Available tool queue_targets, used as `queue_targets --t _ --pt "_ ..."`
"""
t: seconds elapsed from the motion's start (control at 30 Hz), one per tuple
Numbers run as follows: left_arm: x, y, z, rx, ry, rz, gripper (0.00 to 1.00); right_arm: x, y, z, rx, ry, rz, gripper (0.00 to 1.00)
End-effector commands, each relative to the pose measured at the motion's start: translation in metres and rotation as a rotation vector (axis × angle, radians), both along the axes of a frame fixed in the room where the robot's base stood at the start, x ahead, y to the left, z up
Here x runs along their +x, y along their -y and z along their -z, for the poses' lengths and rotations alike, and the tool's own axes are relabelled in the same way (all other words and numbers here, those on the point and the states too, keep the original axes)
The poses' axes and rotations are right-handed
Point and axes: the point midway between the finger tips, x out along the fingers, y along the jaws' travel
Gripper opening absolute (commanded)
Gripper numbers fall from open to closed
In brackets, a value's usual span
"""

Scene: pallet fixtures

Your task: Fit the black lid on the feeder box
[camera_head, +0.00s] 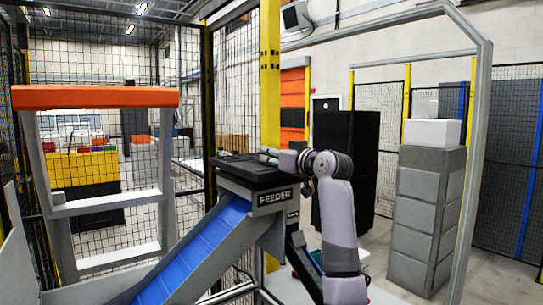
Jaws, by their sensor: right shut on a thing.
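The grey feeder box (272,208), marked FEEDER on its front, stands at the centre at the top of a blue chute. The flat black lid (240,171) lies across the top of the box, roughly level. I cannot tell from here whether it is seated all the way round. My right gripper (267,153) is at the lid's far right edge and shut on it; the fingertips are small and partly hidden by my right arm. My left gripper is not in view.
The blue chute (196,252) slopes down to the left from the box. A grey frame with an orange top bar (95,97) stands at the left. A yellow post (270,75) rises behind the box. Stacked grey blocks (423,215) and a black cabinet (345,150) stand at the right.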

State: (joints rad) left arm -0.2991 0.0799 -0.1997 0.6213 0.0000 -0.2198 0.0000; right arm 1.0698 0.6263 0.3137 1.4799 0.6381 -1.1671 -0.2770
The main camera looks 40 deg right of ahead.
Motion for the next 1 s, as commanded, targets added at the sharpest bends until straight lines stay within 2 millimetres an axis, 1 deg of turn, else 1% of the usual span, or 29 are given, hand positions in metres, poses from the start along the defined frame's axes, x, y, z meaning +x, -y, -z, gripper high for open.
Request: queue_targets --t 0.07,0.9,0.93,1.0 --pt "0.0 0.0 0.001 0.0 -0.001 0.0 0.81 -0.001 0.0 -0.001 -0.001 0.006 0.001 0.0" --pt "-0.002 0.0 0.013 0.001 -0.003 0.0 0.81 -0.001 0.0 0.015 -0.002 0.006 0.001 0.0" --pt "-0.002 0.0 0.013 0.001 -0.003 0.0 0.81 -0.001 0.0 0.014 -0.002 0.006 0.001 0.19" --pt "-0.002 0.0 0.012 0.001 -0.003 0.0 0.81 -0.001 0.0 0.014 -0.002 0.005 0.001 0.24"
